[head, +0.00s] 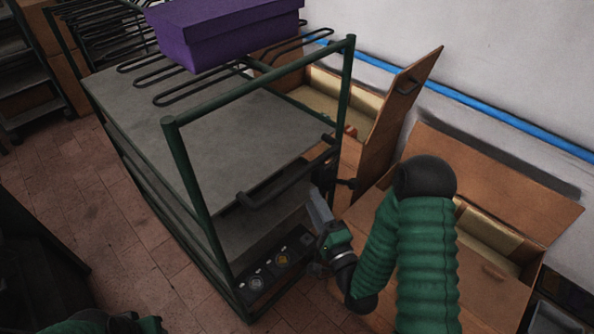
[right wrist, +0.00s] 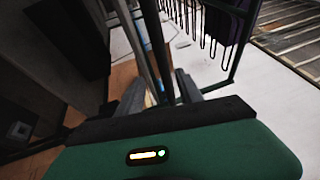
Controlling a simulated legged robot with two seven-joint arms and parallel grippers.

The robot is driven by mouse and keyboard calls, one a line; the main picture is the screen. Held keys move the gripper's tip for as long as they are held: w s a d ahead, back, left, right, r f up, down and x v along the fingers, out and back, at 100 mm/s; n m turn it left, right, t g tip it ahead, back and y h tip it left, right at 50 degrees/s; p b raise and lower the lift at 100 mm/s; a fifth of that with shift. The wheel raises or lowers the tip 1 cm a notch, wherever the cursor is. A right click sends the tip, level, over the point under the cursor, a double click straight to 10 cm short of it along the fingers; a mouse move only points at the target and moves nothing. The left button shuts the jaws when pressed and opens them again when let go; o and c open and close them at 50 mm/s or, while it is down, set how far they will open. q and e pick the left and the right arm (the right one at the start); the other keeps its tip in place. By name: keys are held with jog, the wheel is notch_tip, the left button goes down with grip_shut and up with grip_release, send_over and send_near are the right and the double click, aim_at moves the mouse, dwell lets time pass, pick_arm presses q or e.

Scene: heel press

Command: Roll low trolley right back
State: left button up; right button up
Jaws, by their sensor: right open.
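The trolley has a dark green tube frame (head: 178,150), grey shelves (head: 225,140) and a black handle bar (head: 285,188) at its near end. My right gripper (head: 318,208) is open beside the trolley's near right side, just below the right end of the handle. In the right wrist view its two fingers (right wrist: 158,92) stand apart, with dark bars (right wrist: 158,45) running up between or just beyond them; I cannot tell whether they touch. My left gripper (head: 135,323) only partly shows at the bottom left edge, away from the trolley; its jaws are unclear.
A purple box (head: 225,35) rests on the wire prongs above the trolley's top shelf. Open cardboard boxes (head: 495,270) stand close on the right, along the wall with a blue pipe (head: 450,95). A shelf rack (head: 30,90) stands far left. Tiled floor (head: 60,185) is clear left of the trolley.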

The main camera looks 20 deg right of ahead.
jog(key=w+r+p, duration=0.2)
jog(key=w, duration=1)
jog(key=shift+r, duration=0.3)
jog(key=shift+d, duration=0.1)
grip_shut()
jog(key=shift+s+f, duration=0.1)
jog(key=shift+f, duration=0.1)
